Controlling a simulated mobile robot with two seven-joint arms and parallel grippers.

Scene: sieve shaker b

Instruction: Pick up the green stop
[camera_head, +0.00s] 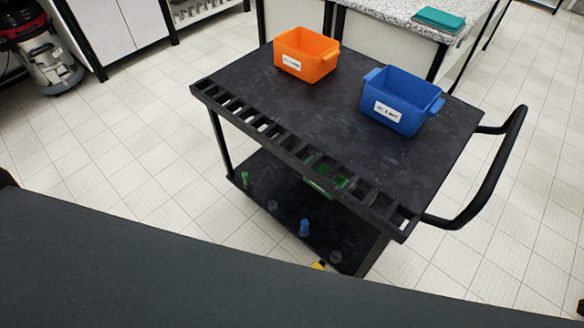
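A small green piece (245,180), perhaps the green stop, stands on the lower shelf (262,224) of a black cart, at its left end. It is too small to make out its shape well. A larger green thing (322,184), perhaps a bin, is also on the lower shelf, partly hidden by the slotted front edge of the top shelf. Neither of my grippers shows in the head view.
The cart's top (350,125) carries an orange bin (306,54) and a blue bin (400,99), both labelled. A small blue piece (305,227) stands on the lower shelf. A cart handle (494,170) juts right. A dark surface (150,265) fills the foreground.

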